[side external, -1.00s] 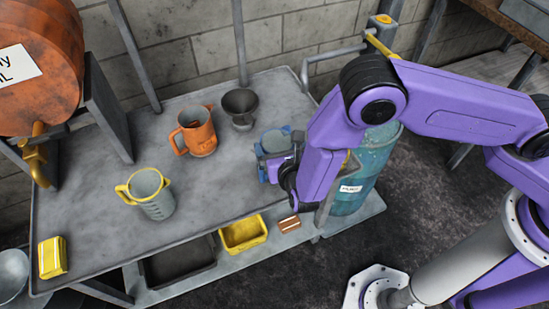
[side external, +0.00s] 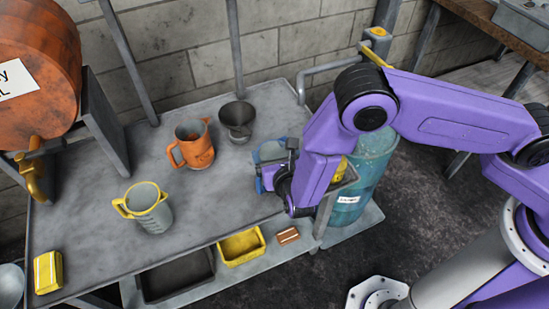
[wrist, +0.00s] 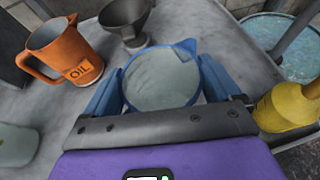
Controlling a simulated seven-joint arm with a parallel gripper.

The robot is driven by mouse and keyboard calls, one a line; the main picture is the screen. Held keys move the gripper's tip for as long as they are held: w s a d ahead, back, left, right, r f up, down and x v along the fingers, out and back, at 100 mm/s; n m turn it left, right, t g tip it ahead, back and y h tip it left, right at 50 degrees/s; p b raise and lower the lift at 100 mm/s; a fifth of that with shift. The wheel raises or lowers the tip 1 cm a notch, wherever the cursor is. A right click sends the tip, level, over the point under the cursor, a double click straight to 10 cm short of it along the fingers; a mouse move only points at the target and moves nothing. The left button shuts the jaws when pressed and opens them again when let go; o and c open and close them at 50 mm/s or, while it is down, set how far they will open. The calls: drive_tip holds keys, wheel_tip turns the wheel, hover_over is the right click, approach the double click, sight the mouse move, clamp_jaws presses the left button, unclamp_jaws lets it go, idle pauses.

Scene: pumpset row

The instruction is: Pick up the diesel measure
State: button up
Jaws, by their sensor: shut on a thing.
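A blue-rimmed jug (wrist: 158,80) stands between my gripper's two fingers, seen from above in the wrist view. In the side view the jug (side external: 268,152) is at the right end of the metal bench, partly hidden by my gripper (side external: 273,176). My gripper (wrist: 162,72) is shut on the jug's sides. The jug looks upright, with its spout toward the upper right in the wrist view. I see no readable label on it, and I cannot tell whether its base touches the bench.
An orange jug marked OIL (side external: 193,143), a dark grey funnel (side external: 237,120) and a yellow-rimmed jug (side external: 150,208) stand on the bench (side external: 95,225). A teal drum (side external: 362,180) is right of my gripper. A yellow container (wrist: 290,106) is close by. Yellow tray (side external: 242,247) is below the front edge.

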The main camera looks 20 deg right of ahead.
drive_tip(key=shift+r, duration=0.4)
drive_tip(key=s+d+r, duration=0.8)
drive_tip(key=s+r, duration=0.3)
drive_tip(key=a+f+m+h, duration=0.3)
drive_tip(key=a+f, duration=0.2)
drive_tip(key=f, duration=0.3)
drive_tip(key=r+x, duration=0.1)
drive_tip(key=x, duration=1.7)
drive_tip(key=shift+w+d+r+n+g, duration=0.2)
drive_tip(key=shift+w+r+n+g, duration=0.1)
drive_tip(key=shift+w+g, duration=0.15)
drive_tip(key=shift+f, duration=0.2)
